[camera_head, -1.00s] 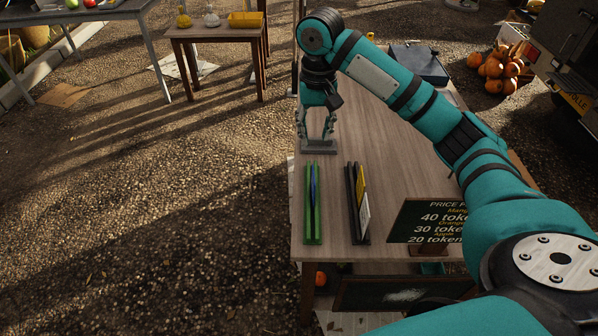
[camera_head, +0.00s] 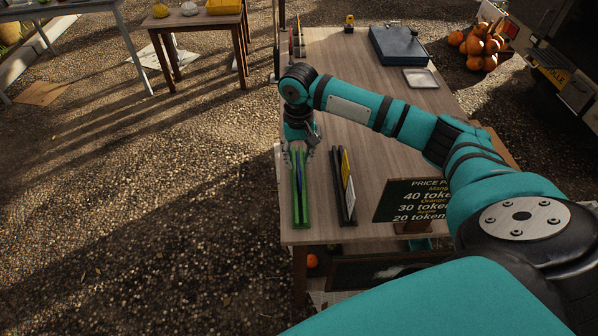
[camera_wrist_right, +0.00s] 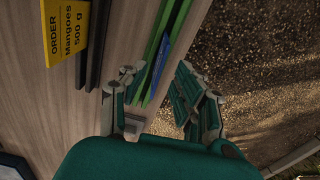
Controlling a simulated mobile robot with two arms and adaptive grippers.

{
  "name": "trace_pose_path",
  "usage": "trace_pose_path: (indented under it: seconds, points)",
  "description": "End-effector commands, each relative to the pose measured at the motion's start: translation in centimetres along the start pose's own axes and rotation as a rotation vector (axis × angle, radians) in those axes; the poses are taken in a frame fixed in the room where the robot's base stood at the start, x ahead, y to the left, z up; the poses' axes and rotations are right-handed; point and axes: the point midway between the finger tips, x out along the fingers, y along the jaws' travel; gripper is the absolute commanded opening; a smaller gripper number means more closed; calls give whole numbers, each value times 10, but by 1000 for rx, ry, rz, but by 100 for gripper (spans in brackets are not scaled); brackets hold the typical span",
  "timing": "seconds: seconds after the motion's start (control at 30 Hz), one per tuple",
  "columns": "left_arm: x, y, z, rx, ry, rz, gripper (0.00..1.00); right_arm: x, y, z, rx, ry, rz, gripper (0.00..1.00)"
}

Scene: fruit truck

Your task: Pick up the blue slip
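The blue slip (camera_head: 299,172) stands in a narrow green holder (camera_head: 306,210) near the table's left edge. In the right wrist view the slip (camera_wrist_right: 160,62) rises from the green holder (camera_wrist_right: 172,30). My right gripper (camera_head: 300,150) is at the far end of the holder. In the wrist view its fingers (camera_wrist_right: 158,94) are spread, one on each side of the holder's end and the slip. I cannot tell whether they touch it. My left gripper is not in view.
A black holder (camera_head: 337,200) with a yellow order slip (camera_head: 347,178) stands just right of the green one. A price sign (camera_head: 412,201) is further right on the wooden table (camera_head: 390,165). A blue-grey box (camera_head: 402,46) and a small tray (camera_head: 421,78) are at the back.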

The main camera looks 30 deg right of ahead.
Motion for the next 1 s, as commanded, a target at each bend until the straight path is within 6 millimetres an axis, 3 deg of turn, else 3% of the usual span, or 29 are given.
trace_pose_path:
  seconds: [0.2,0.5,0.73,1.0]
  points:
    - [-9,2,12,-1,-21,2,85,30,1,-2,1,-3,2,31]
    - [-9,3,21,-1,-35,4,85,36,1,-2,0,0,1,31]
    - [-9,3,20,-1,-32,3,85,36,1,-2,0,-1,1,2]
    - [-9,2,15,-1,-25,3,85,36,1,-2,0,-1,1,0]
